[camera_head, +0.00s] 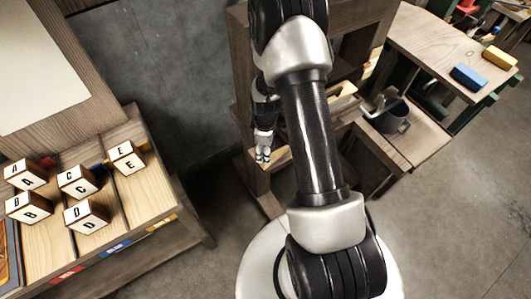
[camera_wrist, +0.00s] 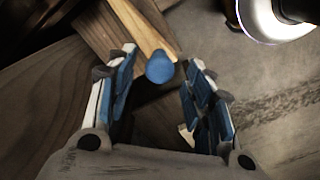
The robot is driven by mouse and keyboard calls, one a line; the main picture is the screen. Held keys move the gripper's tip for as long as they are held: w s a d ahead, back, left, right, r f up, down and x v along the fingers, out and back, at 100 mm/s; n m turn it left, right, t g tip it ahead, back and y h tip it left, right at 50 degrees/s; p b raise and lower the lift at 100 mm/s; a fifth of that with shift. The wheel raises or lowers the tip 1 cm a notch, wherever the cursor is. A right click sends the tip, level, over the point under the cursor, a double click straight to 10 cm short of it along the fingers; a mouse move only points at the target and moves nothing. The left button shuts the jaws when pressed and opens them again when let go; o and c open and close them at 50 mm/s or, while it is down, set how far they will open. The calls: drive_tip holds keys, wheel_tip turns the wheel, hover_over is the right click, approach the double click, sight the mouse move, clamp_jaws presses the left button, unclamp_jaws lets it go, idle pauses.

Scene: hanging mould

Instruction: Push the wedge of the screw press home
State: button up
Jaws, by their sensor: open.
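In the wrist view, a pale wooden bar with a rounded blue end, which looks like the wedge (camera_wrist: 160,67), points at my gripper (camera_wrist: 157,60). My gripper is open. Its two fingers stand on either side of the blue end, and I cannot tell whether they touch it. The bar's far part runs up and left along darker boards. In the head view, my gripper (camera_head: 263,157) is low at the front of the brown wooden frame of the screw press (camera_head: 243,90). My arm hides much of the press. How deep the wedge sits is not clear.
At left a wooden bench (camera_head: 145,190) carries several lettered cubes (camera_head: 75,182). At right a grey metal pot (camera_head: 393,118) stands on a lower wooden top. Behind it a table (camera_head: 430,40) holds a blue block (camera_head: 468,77) and a yellow block (camera_head: 499,58). Floor at lower right is clear.

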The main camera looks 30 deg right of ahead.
drive_tip(key=shift+f, duration=0.55)
clamp_jaws()
idle(0.5)
